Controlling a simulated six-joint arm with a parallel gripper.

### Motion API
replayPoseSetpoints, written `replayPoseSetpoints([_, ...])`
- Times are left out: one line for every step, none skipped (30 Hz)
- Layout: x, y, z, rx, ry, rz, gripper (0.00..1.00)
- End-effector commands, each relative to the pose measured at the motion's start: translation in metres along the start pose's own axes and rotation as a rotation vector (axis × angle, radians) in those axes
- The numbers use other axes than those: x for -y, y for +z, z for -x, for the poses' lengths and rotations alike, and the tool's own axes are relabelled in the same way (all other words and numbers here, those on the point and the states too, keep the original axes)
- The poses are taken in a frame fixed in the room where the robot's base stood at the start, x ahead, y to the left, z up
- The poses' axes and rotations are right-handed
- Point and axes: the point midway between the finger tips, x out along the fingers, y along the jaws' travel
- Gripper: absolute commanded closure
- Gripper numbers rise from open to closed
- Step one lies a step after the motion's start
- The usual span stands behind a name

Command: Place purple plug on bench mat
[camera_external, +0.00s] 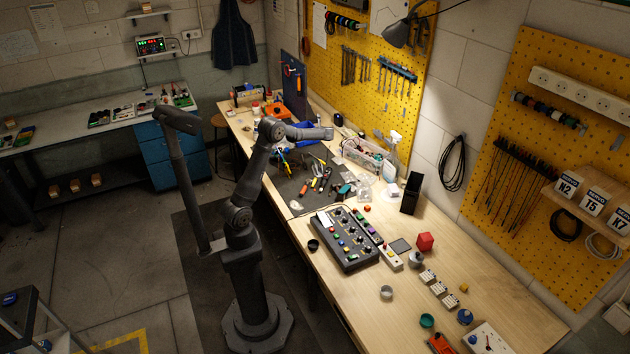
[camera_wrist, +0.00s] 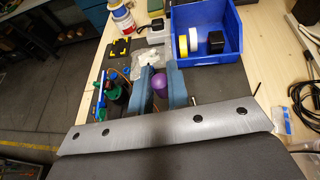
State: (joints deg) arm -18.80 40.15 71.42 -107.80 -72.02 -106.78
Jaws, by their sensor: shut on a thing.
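My gripper (camera_wrist: 160,88) shows in the wrist view with its two blue-grey fingers closed on a rounded purple plug (camera_wrist: 159,82). Only part of the plug shows between the fingers, and its lower part is hidden. The dark grey bench mat (camera_wrist: 230,82) lies beyond and around the fingers. I cannot tell the gap between the plug and the mat. In the external view the dark bench mat (camera_external: 284,187) lies on the wooden bench with tools on it. The purple plug cannot be made out there, and my gripper's fingers are not clear.
A blue bin (camera_wrist: 207,58) with tape rolls stands just beyond the gripper. A green-capped item (camera_wrist: 117,95) and tools lie left of the fingers. A control box (camera_external: 346,239) and a black upright holder (camera_external: 411,193) stand on the bench. Bare wood (camera_external: 340,290) shows near the front edge.

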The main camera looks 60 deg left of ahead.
Motion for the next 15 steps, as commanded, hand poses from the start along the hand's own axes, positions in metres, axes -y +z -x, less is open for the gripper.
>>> replayPoseSetpoints([0.000,-0.011,-0.004,0.000,0.000,-0.005,1.00])
replayPoseSetpoints([0.000,-0.018,-0.007,0.000,-0.001,-0.005,1.00])
replayPoseSetpoints([0.000,-0.026,-0.010,0.000,-0.001,-0.005,1.00])
replayPoseSetpoints([0.000,-0.030,-0.012,0.000,-0.001,-0.004,1.00])
replayPoseSetpoints([0.000,-0.036,-0.014,0.000,-0.001,-0.004,1.00])
replayPoseSetpoints([0.000,-0.043,-0.017,0.000,0.000,-0.004,1.00])
replayPoseSetpoints([0.000,-0.047,-0.019,0.000,-0.001,-0.003,1.00])
replayPoseSetpoints([0.000,-0.049,-0.021,0.000,-0.001,-0.002,1.00])
replayPoseSetpoints([0.000,-0.052,-0.024,0.001,-0.002,-0.002,1.00])
replayPoseSetpoints([0.000,-0.054,-0.028,0.001,-0.002,-0.001,1.00])
replayPoseSetpoints([0.000,-0.056,-0.032,0.001,-0.001,-0.001,1.00])
replayPoseSetpoints([-0.001,-0.057,-0.040,0.000,0.000,0.000,1.00])
replayPoseSetpoints([-0.002,-0.059,-0.047,0.000,0.002,0.000,1.00])
replayPoseSetpoints([-0.003,-0.059,-0.054,-0.001,0.001,0.000,1.00])
replayPoseSetpoints([-0.003,-0.061,-0.065,0.000,0.002,-0.001,1.00])
